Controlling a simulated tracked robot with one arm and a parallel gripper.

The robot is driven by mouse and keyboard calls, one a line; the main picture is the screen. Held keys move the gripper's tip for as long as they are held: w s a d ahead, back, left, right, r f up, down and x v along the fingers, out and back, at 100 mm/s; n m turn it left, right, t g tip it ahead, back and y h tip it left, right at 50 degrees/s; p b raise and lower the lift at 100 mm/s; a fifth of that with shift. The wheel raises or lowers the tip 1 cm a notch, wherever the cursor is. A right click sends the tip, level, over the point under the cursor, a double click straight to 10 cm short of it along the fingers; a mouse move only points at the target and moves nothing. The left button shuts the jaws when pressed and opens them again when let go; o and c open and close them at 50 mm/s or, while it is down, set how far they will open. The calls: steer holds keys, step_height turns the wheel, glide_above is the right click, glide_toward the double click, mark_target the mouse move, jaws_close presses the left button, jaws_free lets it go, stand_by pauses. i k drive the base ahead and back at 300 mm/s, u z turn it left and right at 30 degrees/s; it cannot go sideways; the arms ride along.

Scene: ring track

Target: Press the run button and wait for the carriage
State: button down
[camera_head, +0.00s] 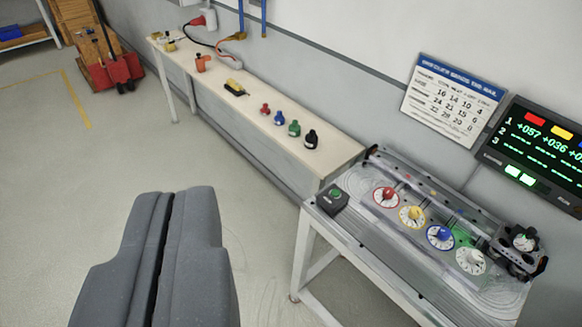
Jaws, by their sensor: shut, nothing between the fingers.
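My gripper (176,200) shows large at the lower left, over the open floor. Its two dark grey fingers lie side by side, shut, with nothing held. A small black box with a green button (336,194), probably the run button, sits at the left corner of the grey track table (385,262). My gripper is apart from it, to its left.
A display (540,150) with green digits and a printed chart (453,97) are on the wall behind. A long side bench (265,82) holds several coloured knobs and small tools. The floor at left is clear.

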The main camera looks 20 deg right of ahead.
mark_target(333, 193)
steer(key=i, duration=0.95)
steer(key=z, duration=0.3)
